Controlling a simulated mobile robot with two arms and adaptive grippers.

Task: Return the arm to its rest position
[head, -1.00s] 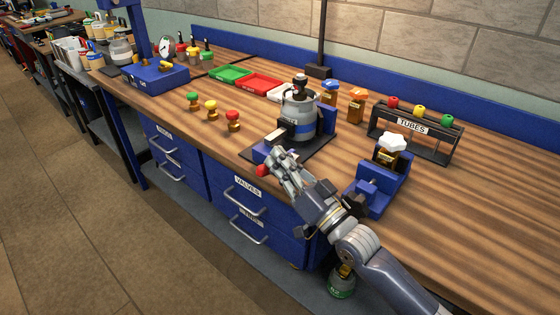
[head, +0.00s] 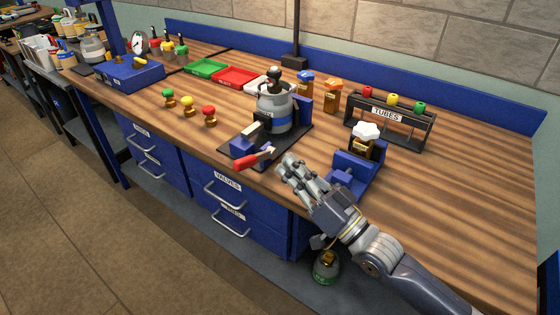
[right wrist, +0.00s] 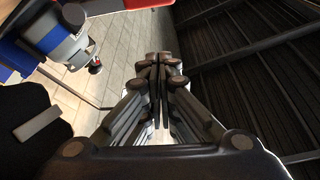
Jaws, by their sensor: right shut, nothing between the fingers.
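My right gripper (head: 288,170) is shut and empty. In the head view it hovers near the bench's front edge, to the right of a red-handled tool (head: 254,160). That tool lies at the front of the black plate, below the grey canister (head: 273,107) with a blue band. In the right wrist view the closed fingers (right wrist: 159,66) meet in the middle, and the canister (right wrist: 58,35) shows at the upper left. My left gripper is not in view.
A blue vise (head: 352,172) holding a white-capped piece stands right of my gripper. A tube rack (head: 388,121) is behind it. Red, yellow and green knobs (head: 188,105) stand to the left. The wooden bench (head: 460,190) is clear at the right.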

